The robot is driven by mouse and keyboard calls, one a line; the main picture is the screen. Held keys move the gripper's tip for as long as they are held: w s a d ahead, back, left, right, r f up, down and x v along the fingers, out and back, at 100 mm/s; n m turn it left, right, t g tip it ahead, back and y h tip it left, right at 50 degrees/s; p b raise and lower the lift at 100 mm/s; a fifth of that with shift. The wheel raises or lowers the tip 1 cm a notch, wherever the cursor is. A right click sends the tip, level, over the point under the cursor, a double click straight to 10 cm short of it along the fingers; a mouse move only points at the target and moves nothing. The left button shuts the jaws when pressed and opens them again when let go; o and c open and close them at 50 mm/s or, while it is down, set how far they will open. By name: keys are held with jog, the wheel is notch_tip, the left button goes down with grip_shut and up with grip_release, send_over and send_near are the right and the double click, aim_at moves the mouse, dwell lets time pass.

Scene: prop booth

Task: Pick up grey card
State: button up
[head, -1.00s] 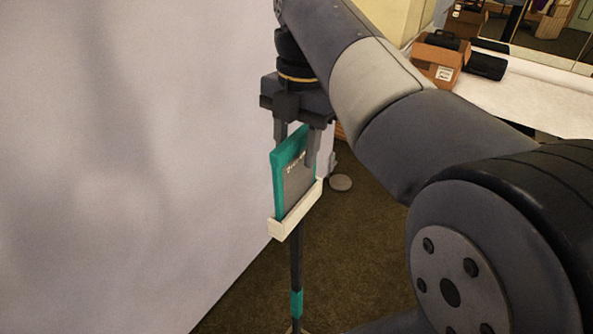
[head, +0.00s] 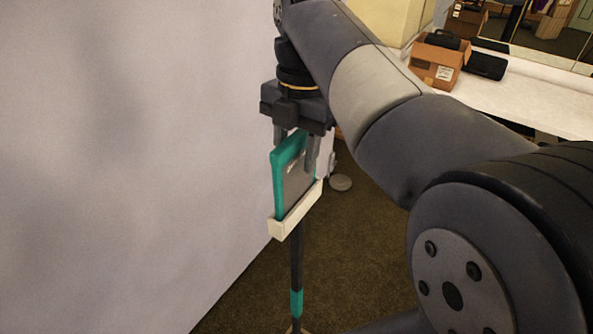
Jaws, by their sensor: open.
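The grey card (head: 296,184) has a teal edge and stands upright in a cream holder (head: 297,212) on top of a thin dark stand (head: 296,262). My gripper (head: 296,150) points down from above with its fingers apart. One finger is behind the card's top edge and the other is in front of it, so the card's top lies between them. The gripper is open; I cannot tell whether either finger touches the card.
A pale wall panel (head: 120,150) stands close on the left. At the upper right, a white table (head: 530,98) carries an open cardboard box (head: 437,65) and a black case (head: 486,66). Brown carpet (head: 350,240) is clear around the stand.

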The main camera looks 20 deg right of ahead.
jog(key=shift+c, duration=0.5)
grip_shut()
